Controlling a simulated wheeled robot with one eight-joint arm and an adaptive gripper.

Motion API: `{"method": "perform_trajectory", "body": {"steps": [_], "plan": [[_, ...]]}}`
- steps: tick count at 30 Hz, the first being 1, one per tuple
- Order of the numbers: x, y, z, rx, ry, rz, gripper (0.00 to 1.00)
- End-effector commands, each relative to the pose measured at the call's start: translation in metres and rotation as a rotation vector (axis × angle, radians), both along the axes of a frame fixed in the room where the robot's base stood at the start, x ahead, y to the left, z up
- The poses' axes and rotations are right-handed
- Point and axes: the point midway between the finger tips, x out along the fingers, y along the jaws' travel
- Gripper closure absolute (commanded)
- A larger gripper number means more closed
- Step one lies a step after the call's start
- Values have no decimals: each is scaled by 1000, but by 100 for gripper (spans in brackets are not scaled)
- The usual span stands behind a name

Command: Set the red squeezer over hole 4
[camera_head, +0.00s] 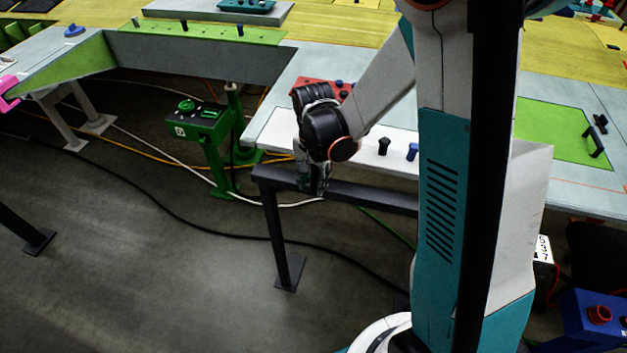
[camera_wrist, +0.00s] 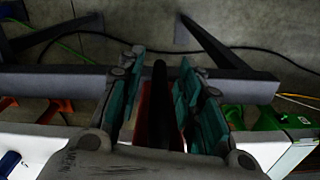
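My gripper (camera_head: 314,188) points down beside the dark rail at the front edge of the table. In the wrist view its teal finger pads (camera_wrist: 160,95) stand apart on either side of an upright black bar (camera_wrist: 160,105). A dark red strip (camera_wrist: 143,115) lies along the left of that bar; it may be part of the red squeezer, but the view is too dark to be sure. I cannot tell whether the pads press on it. The squeezer cannot be made out in the head view. Hole 4 cannot be identified in either view.
A dark rail (camera_head: 375,198) on legs runs in front of the white table edge (camera_head: 270,130). On the table are a red plate (camera_head: 309,83), a black knob (camera_head: 384,146) and a blue knob (camera_head: 412,152). A green stand (camera_head: 200,123) is to the left. Cables cross the floor.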

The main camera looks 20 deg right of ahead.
Motion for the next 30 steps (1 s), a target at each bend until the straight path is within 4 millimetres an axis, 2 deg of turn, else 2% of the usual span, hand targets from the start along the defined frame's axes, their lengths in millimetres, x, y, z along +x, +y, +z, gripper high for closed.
{"method": "perform_trajectory", "body": {"steps": [7, 8, 12, 20, 30], "plan": [[0, 0, 0, 0, 0, 0, 67], [0, 0, 0, 0, 0, 0, 71], [0, 0, 0, 0, 0, 0, 100], [-4, -6, -1, 0, 0, -2, 100], [-42, -59, -1, -2, 1, -5, 100]]}}
